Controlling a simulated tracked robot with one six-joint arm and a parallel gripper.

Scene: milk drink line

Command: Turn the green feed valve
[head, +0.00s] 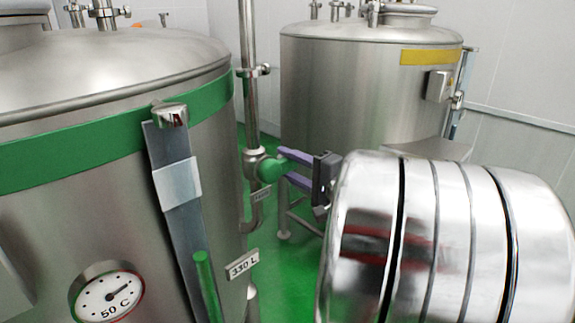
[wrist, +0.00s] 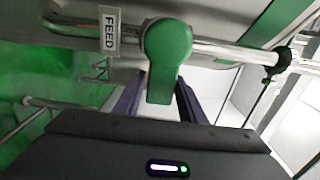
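The green feed valve (head: 270,170) sits on a vertical steel pipe beside the green-banded tank in the head view. In the wrist view the valve (wrist: 167,42) has a round hub on the pipe and a short lever pointing toward my gripper. My gripper (head: 283,166) is at the valve from the right, its two purple fingers apart. In the wrist view the fingers of my gripper (wrist: 161,88) lie on either side of the lever's end, with no clear grip on it. In the head view the lever is largely hidden by the fingers.
A FEED tag (wrist: 109,31) hangs on the pipe (wrist: 230,50) beside the valve. The large tank (head: 110,200) with a dial gauge (head: 107,295) fills the left. A second tank (head: 350,80) with a yellow label stands behind. Green floor shows between them.

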